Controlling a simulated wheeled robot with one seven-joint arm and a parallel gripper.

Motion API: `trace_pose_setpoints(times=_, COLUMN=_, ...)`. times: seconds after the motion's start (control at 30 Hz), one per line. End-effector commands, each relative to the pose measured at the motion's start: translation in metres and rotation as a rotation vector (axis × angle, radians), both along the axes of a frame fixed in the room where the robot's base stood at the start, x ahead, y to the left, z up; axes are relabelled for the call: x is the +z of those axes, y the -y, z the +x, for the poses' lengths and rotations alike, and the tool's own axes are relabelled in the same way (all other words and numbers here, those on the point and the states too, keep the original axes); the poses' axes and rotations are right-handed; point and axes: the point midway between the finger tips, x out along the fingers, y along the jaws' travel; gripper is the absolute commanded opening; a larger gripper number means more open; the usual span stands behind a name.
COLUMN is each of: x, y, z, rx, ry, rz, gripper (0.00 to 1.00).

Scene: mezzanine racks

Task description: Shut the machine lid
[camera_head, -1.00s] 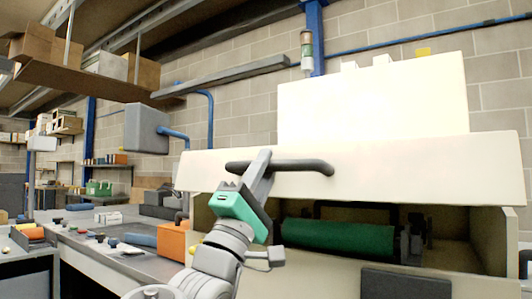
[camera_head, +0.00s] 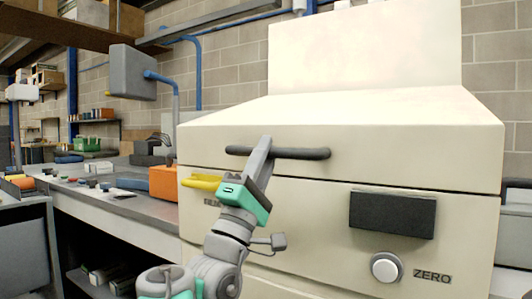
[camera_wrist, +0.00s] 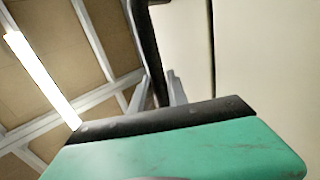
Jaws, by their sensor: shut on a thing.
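The machine (camera_head: 310,220) is a large cream box at the centre and right of the head view. Its lid (camera_head: 400,125) lies down on the body, with a thin dark seam along its lower edge. A dark bar handle (camera_head: 300,153) runs across the lid's front. My gripper (camera_head: 264,150) is shut on the handle near its left half. In the wrist view the handle (camera_wrist: 146,45) runs up from between my fingers (camera_wrist: 163,90), beside the cream machine front (camera_wrist: 262,60). The inside of the machine is hidden.
A bench (camera_head: 110,205) with an orange box (camera_head: 163,183) and small parts stands left of the machine. A grey box (camera_head: 132,72) on a blue pipe hangs above it. A dark panel (camera_head: 393,213) and a round knob (camera_head: 386,267) are on the machine's front.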

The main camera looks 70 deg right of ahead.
Motion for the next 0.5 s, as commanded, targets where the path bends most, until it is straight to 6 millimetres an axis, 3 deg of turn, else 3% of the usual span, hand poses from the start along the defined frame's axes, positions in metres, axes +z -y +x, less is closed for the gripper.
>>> trace_pose_setpoints(times=0.03, x=-0.013, y=0.007, z=0.002, rx=-0.005, ry=-0.01, rz=0.027, gripper=0.22)
trace_pose_setpoints(times=0.27, x=-0.012, y=0.006, z=0.003, rx=-0.002, ry=-0.01, rz=0.026, gripper=0.41)
trace_pose_setpoints(times=0.5, x=-0.036, y=-0.017, z=0.008, rx=0.003, ry=-0.011, rz=0.023, gripper=0.41)
